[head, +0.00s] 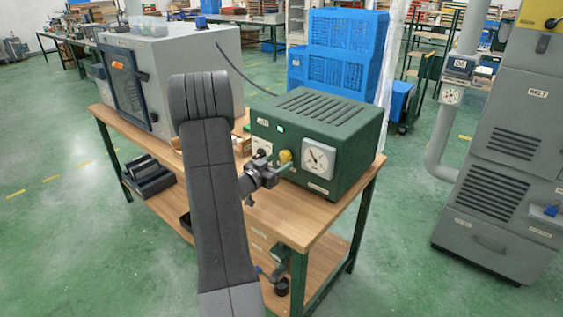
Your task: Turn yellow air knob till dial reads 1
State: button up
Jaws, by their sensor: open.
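The yellow knob (285,156) is on the front of the green air unit (335,115), which stands on the wooden bench. The square dial (318,158) is right of the knob; its needle is visible, but the number it points at is too small to read. My gripper (281,168) is open, with its fingertips just in front of and slightly below the knob. I cannot tell whether the fingers touch it. My arm hides part of the bench and the area left of the unit.
A grey cabinet (185,70) stands on the bench's left end. The wooden bench top (310,218) is clear in front of the unit. Blue crates (345,50) are stacked behind. A grey machine labelled BELT (510,150) stands right, with open green floor (400,230) between.

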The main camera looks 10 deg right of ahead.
jog(key=b+v, duration=0.1)
jog(key=v, duration=1)
jog(key=shift+s+a, duration=0.1)
jog(key=p+x, duration=0.1)
jog(key=x, duration=1.2)
jog(key=shift+w+d, duration=0.35)
jog(key=shift+a, duration=0.1)
